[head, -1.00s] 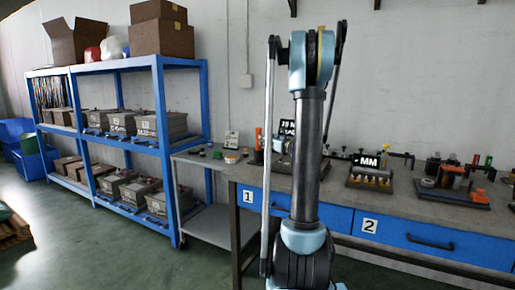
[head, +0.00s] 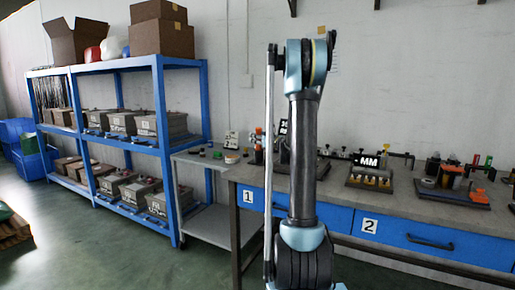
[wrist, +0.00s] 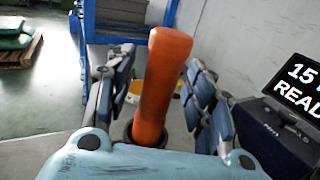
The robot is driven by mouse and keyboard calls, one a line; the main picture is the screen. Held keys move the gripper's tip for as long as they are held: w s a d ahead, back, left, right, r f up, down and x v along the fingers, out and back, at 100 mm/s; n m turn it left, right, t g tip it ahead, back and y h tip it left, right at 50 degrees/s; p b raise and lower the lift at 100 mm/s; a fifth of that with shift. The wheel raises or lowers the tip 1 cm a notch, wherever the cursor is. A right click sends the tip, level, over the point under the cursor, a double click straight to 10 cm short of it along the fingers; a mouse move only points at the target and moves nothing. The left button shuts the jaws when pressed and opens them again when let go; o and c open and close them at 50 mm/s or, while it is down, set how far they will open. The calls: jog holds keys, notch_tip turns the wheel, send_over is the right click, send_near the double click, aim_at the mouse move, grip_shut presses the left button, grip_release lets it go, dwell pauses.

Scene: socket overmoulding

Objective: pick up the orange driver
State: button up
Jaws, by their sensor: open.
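The orange driver (wrist: 162,80) stands upright in the wrist view, its handle rising between the two fingers of my gripper (wrist: 150,78). Its lower end sits in a dark round holder (wrist: 128,131). My gripper is open, with one finger on each side of the handle and a visible gap on both sides.
A black display sign (wrist: 300,85) on a dark box stands close on the right. The workbench (head: 335,193) carries several fixtures to the right of my arm. A blue shelf (head: 160,110) with grey bins stands on the left.

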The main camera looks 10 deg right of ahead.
grip_shut()
